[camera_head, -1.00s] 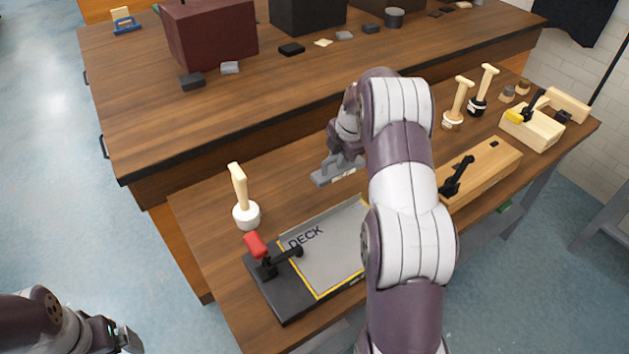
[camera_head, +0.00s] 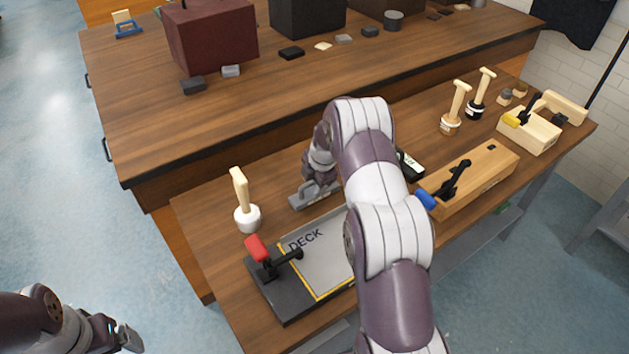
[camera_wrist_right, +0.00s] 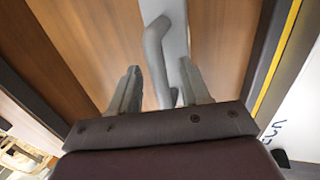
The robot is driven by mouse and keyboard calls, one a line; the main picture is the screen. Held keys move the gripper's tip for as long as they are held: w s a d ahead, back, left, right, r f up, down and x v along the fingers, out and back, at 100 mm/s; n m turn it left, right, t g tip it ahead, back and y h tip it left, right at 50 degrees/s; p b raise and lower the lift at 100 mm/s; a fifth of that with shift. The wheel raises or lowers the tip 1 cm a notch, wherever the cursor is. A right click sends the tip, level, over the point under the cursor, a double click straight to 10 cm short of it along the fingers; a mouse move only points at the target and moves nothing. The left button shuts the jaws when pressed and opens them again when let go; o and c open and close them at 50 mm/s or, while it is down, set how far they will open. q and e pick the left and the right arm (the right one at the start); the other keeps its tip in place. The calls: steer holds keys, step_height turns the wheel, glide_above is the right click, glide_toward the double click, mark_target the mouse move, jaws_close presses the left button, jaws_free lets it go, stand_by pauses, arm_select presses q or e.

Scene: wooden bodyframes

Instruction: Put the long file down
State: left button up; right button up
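The long file (camera_head: 303,196) is a grey bar with a raised grey handle. In the head view it appears to lie on the near bench, behind the DECK board, partly hidden by my right arm. In the right wrist view the handle (camera_wrist_right: 158,62) stands between the two fingers of my right gripper (camera_wrist_right: 160,80), with gaps showing on both sides. The right gripper looks open around the handle. In the head view the right gripper (camera_head: 318,187) is just above the file. My left gripper (camera_head: 125,336) is at the lower left, away from the bench; its opening is unclear.
The DECK board (camera_head: 265,297) with a red-handled clamp (camera_head: 258,248) is just in front of the file. A white-based mallet (camera_head: 246,217) stands to the left. A wooden block with a blue-handled clamp (camera_head: 490,172) is to the right. Bare bench shows behind the file.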

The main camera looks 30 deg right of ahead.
steer(key=b+v, duration=0.1)
steer(key=v, duration=1.1)
steer(key=s+a+m+g, duration=0.1)
steer(key=s+a+m, duration=0.7)
steer(key=s, duration=0.4)
steer(key=s+a+m+g, duration=0.1)
steer(key=s+a+m, duration=0.8)
steer(key=s, duration=0.3)
steer(key=shift+r+m, duration=0.4)
steer(key=shift+m, duration=0.4)
steer(key=shift+s+r+p, duration=0.2)
steer(key=shift+r+p, duration=0.2)
steer(key=shift+r, duration=0.05)
